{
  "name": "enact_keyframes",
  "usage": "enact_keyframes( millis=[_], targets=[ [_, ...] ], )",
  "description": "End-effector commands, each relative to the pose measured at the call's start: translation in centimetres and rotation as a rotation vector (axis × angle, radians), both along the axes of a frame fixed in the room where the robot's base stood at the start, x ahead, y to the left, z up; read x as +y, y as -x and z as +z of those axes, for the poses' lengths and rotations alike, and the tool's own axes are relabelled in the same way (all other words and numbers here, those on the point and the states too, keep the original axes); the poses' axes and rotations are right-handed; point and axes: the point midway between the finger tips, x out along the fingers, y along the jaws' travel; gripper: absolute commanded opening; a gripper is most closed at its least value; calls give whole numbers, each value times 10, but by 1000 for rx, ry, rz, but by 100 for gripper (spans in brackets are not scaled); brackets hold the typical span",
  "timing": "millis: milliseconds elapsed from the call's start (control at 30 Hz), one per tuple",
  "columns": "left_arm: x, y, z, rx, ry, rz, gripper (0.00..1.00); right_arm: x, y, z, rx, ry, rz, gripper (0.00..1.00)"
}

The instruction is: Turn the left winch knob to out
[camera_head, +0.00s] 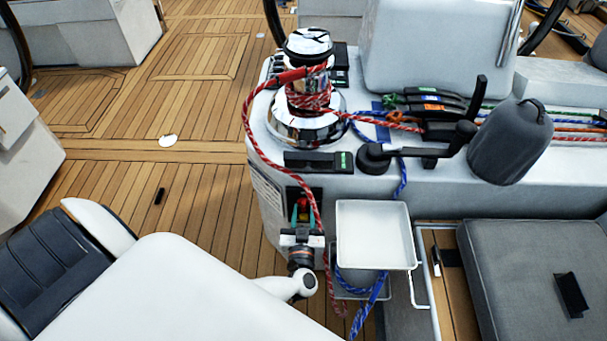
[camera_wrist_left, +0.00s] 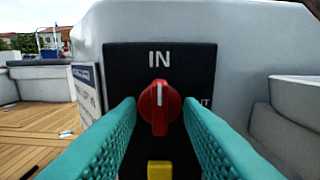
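The red winch knob (camera_wrist_left: 158,105) is on a black panel (camera_wrist_left: 115,75) in the left wrist view. Its white mark points straight up at the word IN. Another label to the right is mostly hidden. My left gripper (camera_wrist_left: 159,112) has its teal fingers open, one on each side of the knob. I cannot tell whether either finger touches it. In the head view my left gripper (camera_head: 303,216) faces the panel on the side of the winch console (camera_head: 265,150), and the knob (camera_head: 303,203) shows small between the fingers. My right gripper is not in view.
A yellow part (camera_wrist_left: 160,170) sits below the knob. The chrome winch (camera_head: 300,125) with red rope stands above. Red rope hangs close to the right of my gripper. A white tray (camera_head: 345,210) is to its right. The wooden deck (camera_head: 200,200) at left is mostly clear.

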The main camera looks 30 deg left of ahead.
Motion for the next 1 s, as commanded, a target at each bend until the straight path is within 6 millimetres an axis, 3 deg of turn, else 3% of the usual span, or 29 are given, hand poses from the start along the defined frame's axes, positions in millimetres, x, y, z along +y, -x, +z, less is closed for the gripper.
enact_keyframes(
  millis=[200, 400, 733, 1000],
  targets=[
    [0, 0, 0, 1, 1, 0, 31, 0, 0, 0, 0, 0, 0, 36],
    [0, 0, 0, 1, 1, 0, 0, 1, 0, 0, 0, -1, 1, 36],
    [0, 1, 1, 16, -21, 1, 0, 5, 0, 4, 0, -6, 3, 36],
    [-1, 1, 2, 94, -140, 1, 0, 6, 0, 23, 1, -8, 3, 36]
  ],
)
